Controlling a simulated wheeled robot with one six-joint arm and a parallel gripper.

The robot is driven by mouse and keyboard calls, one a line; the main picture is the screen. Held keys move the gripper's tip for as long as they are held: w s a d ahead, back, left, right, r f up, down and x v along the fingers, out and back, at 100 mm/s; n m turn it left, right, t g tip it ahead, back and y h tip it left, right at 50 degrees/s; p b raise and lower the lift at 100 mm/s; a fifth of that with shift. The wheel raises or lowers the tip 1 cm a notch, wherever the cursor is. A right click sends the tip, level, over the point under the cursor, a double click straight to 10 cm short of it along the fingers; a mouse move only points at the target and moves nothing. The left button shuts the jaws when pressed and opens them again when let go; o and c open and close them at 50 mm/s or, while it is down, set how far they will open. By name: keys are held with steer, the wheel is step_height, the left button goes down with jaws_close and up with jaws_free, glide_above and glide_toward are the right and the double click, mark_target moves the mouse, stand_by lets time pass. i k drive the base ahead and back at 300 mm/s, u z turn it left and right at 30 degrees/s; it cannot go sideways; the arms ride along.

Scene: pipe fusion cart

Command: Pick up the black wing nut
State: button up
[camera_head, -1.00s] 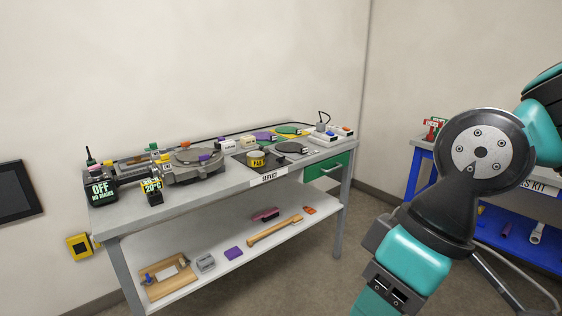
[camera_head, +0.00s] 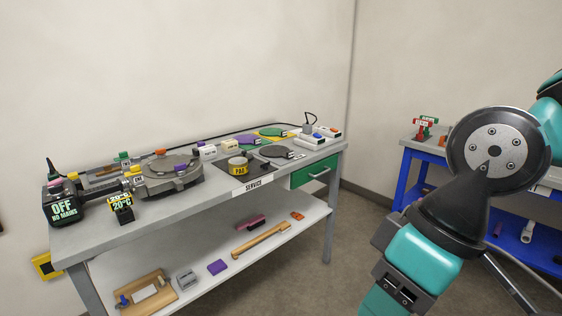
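I cannot make out a black wing nut in this view; the small parts on the grey bench (camera_head: 205,197) are too small to tell apart. A round grey machine (camera_head: 160,182) with orange and purple knobs sits on the bench top. Dark round plates with handles, one of them black (camera_head: 276,152), lie toward the bench's right end. My arm fills the right side of the picture, well apart from the bench. My gripper's fingers do not show.
A lower shelf (camera_head: 190,258) holds a wooden board, a grey block, a purple block and a wooden-handled tool. A green drawer (camera_head: 312,172) is under the bench's right end. A blue cart (camera_head: 405,180) stands behind my arm. Open floor (camera_head: 345,270) lies between.

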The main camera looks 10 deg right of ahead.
mark_target(265, 166)
steer(key=z, duration=0.25)
steer(key=i, duration=1.95)
steer(key=u, duration=0.65)
steer(key=i, duration=0.3)
steer(key=u, duration=0.15)
